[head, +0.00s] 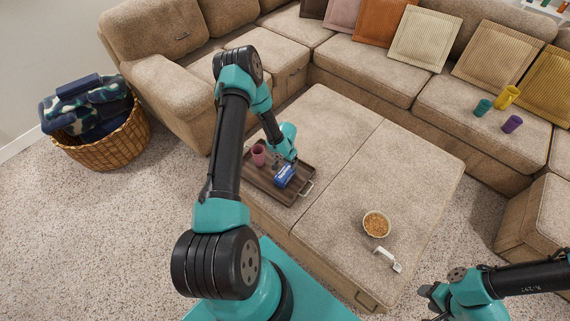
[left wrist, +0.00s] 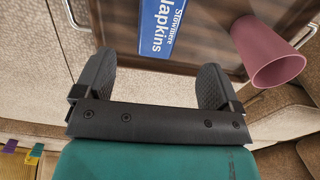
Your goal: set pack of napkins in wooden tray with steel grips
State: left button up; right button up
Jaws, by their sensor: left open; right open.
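The blue-and-white pack of napkins (head: 284,174) lies inside the dark wooden tray with steel grips (head: 263,184), near its front right side. In the left wrist view the pack (left wrist: 163,25) shows its printed face, with its far end cut off by the frame. The tray (left wrist: 205,35) is beneath it, within the rim. My left gripper (head: 277,159) is just above the tray, close to the pack. In the left wrist view the gripper (left wrist: 154,85) is open, with nothing between its fingers and the pack ahead of them. My right gripper (head: 431,298) is open and empty, low at the right.
A pink cup (head: 259,154) stands in the tray beside the pack. A bowl of brown food (head: 376,224) and a white-handled object (head: 388,258) are on the same beige ottoman (head: 340,150), whose middle is clear. Several coloured cups stand on the sofa (head: 440,100).

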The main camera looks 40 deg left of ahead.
dwell(0.5)
pick_arm(q)
jog(key=s+d+r+h, duration=0.2)
jog(key=s+d+r, duration=0.1)
jog(key=d, duration=0.6)
jog(key=s+d+r+h, duration=0.2)
jog(key=d+r, duration=0.1)
jog(key=d, duration=0.5)
jog(key=s+d+r, duration=0.8)
jog(key=s+d, duration=0.1)
jog(key=s, duration=0.1)
jog(key=shift+s+t, duration=0.15)
jog(key=shift+t, duration=0.25)
